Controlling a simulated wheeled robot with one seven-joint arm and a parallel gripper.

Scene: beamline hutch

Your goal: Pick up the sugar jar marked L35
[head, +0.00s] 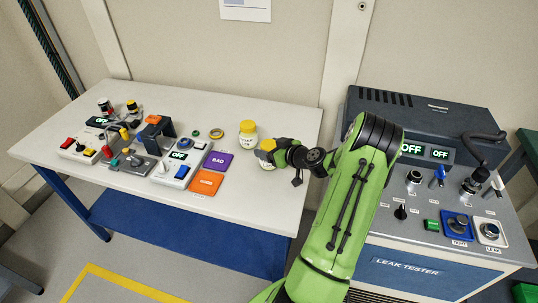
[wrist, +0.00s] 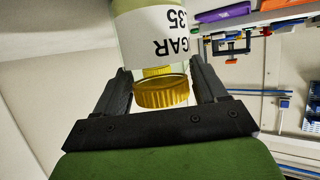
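The jar marked SUGAR with "35" readable (wrist: 175,32) shows upside down in the wrist view, its label partly cut off by the top edge. Its ribbed yellow lid (wrist: 162,94) lies between my two dark fingers, which sit close against both sides. My gripper (wrist: 160,78) appears shut on this jar. In the head view the jar's yellow lid (head: 267,144) shows at my gripper (head: 268,155) near the right end of the white table; my gripper partly covers the jar. Whether its base touches the table cannot be told.
A second yellow-lidded jar (head: 248,135) stands close behind and left on the white table (head: 130,205). A purple BAD pad (head: 218,161), an orange pad (head: 206,182) and several switch boxes lie further left. A leak tester (head: 410,262) stands at the right.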

